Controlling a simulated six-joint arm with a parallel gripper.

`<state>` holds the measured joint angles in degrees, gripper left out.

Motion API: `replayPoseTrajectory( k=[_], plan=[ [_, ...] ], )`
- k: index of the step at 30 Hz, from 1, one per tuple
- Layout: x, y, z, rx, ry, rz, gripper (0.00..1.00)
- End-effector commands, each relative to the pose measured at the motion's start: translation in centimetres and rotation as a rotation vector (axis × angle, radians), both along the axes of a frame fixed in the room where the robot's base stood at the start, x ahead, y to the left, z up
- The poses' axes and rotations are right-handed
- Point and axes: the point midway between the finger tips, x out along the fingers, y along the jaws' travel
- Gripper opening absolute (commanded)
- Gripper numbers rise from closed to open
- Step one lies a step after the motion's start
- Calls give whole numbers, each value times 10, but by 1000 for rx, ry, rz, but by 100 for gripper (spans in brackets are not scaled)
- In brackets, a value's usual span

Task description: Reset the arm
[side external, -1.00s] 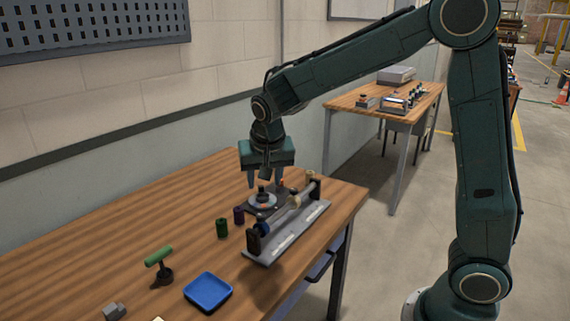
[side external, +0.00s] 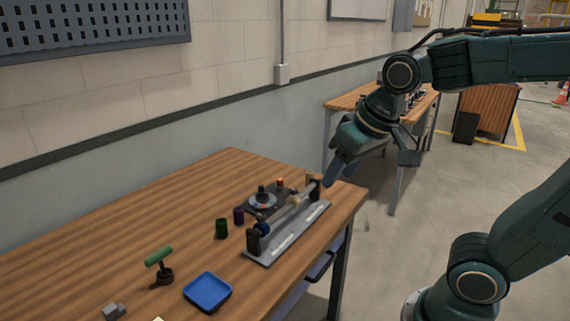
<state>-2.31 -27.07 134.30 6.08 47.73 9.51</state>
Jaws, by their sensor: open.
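My gripper (side external: 368,168) is dark teal and tilted, above and beyond the right end of the wooden table (side external: 110,220). Its fingers are apart with nothing seen between them. The left finger overlaps the right end of the grey roller stand (side external: 287,240) in the picture; I cannot tell how close they are. The stand holds a thin bar with a blue roller (side external: 263,229) at its left and a pale roller (side external: 295,201) further along. Behind it sits a dark round device (side external: 262,201) with an orange-topped peg (side external: 280,183).
A green roller (side external: 222,228) and a purple roller (side external: 239,215) stand left of the stand. A green-handled tool (side external: 159,258), a blue tray (side external: 208,291) and a grey block (side external: 114,311) are nearer. Open floor (side external: 390,250) lies right of the table.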

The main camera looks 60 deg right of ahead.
Motion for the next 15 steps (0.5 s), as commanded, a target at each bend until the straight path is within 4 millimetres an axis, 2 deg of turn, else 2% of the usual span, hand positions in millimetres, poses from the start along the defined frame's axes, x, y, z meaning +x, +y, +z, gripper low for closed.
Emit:
replayPoseTrajectory(
  k=[3, 7, 15],
  plan=[
    [-26, 3, 0, -11, -21, 65, 45],
    [-48, 6, -3, -25, -35, 131, 45],
    [-71, 10, -9, -44, -49, 206, 45]
  ],
)
